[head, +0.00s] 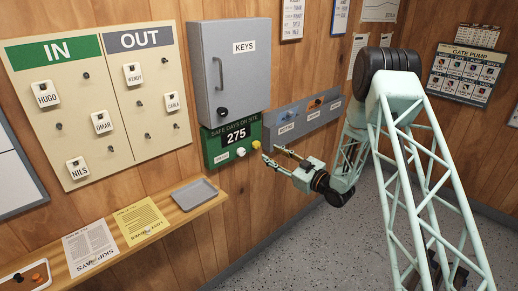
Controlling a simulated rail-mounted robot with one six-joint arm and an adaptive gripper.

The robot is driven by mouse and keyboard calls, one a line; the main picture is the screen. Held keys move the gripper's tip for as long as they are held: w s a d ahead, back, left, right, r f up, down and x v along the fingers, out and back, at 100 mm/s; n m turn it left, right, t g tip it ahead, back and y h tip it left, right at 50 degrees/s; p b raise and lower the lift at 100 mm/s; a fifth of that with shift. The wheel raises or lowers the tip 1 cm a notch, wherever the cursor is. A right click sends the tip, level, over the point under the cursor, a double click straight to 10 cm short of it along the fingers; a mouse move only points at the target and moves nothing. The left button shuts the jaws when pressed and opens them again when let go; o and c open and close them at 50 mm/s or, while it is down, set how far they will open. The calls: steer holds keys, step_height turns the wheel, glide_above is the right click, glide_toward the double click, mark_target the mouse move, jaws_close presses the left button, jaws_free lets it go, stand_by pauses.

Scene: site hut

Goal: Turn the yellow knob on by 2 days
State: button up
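The green "SAFE DAYS ON SITE" counter (216,139) is on the wood wall below the grey key cabinet. Its dark display (236,136) reads 275. The yellow knob (256,144) is at the lower right of the counter's face. A pale round knob or button (241,152) is just left of it. My gripper (271,153) is just right of and below the yellow knob, pointing toward the wall. Its two fingers are apart and nothing shows between them. The fingertips look close to the knob but apart from it. The knob's pointer or markings are too small to read.
The grey KEYS cabinet (232,75) juts out above the counter. A grey panel (308,113) with labelled slots is to the right, close behind my arm. A shelf (182,213) with a grey tray (194,193) and papers runs below left. The IN/OUT board (100,105) hangs left.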

mark_target(258, 146)
steer(key=shift+b+x, duration=0.4)
steer(key=shift+x, duration=4.2)
steer(key=c, duration=0.9)
